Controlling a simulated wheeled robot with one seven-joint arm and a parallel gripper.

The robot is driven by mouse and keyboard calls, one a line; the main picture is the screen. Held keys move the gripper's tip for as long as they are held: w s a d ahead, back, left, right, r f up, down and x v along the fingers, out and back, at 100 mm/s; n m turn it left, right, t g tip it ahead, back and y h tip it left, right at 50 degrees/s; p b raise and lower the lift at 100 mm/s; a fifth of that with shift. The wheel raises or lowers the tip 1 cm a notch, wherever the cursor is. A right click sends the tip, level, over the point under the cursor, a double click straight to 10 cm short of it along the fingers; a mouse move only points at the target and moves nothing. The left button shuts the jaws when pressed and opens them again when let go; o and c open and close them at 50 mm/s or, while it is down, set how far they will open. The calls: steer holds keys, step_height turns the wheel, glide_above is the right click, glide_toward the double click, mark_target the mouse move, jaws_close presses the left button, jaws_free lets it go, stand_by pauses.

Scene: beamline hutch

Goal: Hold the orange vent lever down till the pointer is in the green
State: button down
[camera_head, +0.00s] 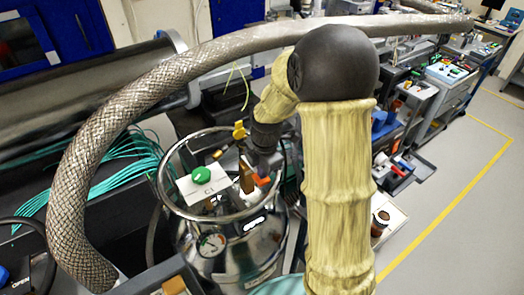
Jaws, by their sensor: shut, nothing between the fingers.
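The orange vent lever (262,182) shows as a small orange piece on top of the steel dewar (262,240), inside its ring rail. My gripper (247,186) is shut, points down and is right beside the lever in the picture. My wrist and fingers hide part of the lever, so I cannot tell whether they touch or how far down it is.
A green knob (201,175) on a white plate stands left of my gripper, inside the ring rail (166,190). A thick braided hose (110,145) arches over the left and back. Teal cables (125,170) lie behind. Clear floor (450,190) is at right.

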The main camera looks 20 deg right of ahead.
step_height(320, 180, up, 4)
steer(key=p, duration=0.2)
steer(key=shift+f+p, duration=0.15)
steer(key=shift+p, duration=0.25)
steer(key=shift+w+r+b, duration=0.1)
steer(key=shift+r+b, duration=0.1)
steer(key=shift+b, duration=0.1)
step_height(320, 180, up, 9)
steer(key=b, duration=0.2)
steer(key=shift+r+b, duration=0.2)
steer(key=shift+b, duration=0.2)
steer(key=s+f+m+t+b, duration=0.1)
steer(key=s+f+m+b, duration=0.6)
steer(key=s+f+m, duration=0.7)
step_height(320, 180, down, 3)
steer(key=m, duration=0.7)
steer(key=shift+s+m, duration=0.25)
steer(key=shift+m, duration=0.05)
